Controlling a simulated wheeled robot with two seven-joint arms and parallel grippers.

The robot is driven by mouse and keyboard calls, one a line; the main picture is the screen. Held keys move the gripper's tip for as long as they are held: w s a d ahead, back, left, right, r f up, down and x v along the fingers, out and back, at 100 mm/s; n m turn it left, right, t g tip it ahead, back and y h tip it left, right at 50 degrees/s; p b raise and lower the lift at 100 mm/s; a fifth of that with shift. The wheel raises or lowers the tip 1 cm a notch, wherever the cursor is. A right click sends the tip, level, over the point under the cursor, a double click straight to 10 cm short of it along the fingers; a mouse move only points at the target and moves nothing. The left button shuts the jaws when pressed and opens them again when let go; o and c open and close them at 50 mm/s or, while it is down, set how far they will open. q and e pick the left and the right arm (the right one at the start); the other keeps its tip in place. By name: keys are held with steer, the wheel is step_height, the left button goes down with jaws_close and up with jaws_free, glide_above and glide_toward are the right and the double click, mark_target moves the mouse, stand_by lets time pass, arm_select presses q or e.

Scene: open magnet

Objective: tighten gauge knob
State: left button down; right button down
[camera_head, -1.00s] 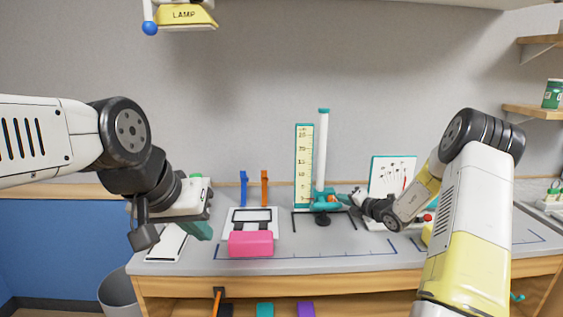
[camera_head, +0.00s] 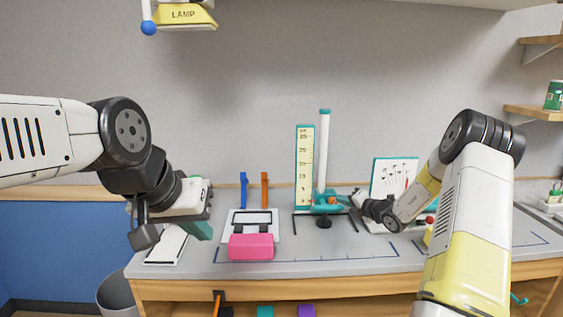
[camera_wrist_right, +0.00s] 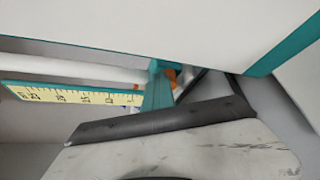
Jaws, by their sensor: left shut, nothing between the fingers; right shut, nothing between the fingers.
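The gauge is a yellow ruler (camera_head: 304,165) beside an upright white post (camera_head: 323,150) with a teal cap. A teal clamp part with a small orange knob (camera_head: 333,200) sits low on the post. The knob also shows in the right wrist view (camera_wrist_right: 172,77), partly hidden behind teal. My right gripper (camera_head: 345,199) is shut and empty, close to the right of the knob; whether it touches the knob I cannot tell. My left gripper (camera_head: 203,231) is shut and empty above the left of the bench, away from the gauge.
A pink block (camera_head: 251,246) lies on the bench (camera_head: 300,263) in front of a white-and-black panel. Blue (camera_head: 243,188) and orange (camera_head: 265,188) uprights stand behind it. A white board (camera_head: 395,172) stands just behind my right gripper. The bench's front middle is clear.

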steer(key=shift+w+d+r, duration=0.1)
steer(key=shift+w+d, duration=0.15)
steer(key=shift+d, duration=0.1)
steer(key=shift+w+d+f, duration=0.15)
steer(key=shift+w+f, duration=0.05)
steer(key=shift+f, duration=0.35)
steer(key=shift+s+f, duration=0.15)
steer(key=shift+f, duration=0.35)
steer(key=shift+d, duration=0.1)
steer(key=shift+d, duration=0.35)
steer(key=shift+s+d, duration=0.1)
steer(key=shift+s, duration=2.95)
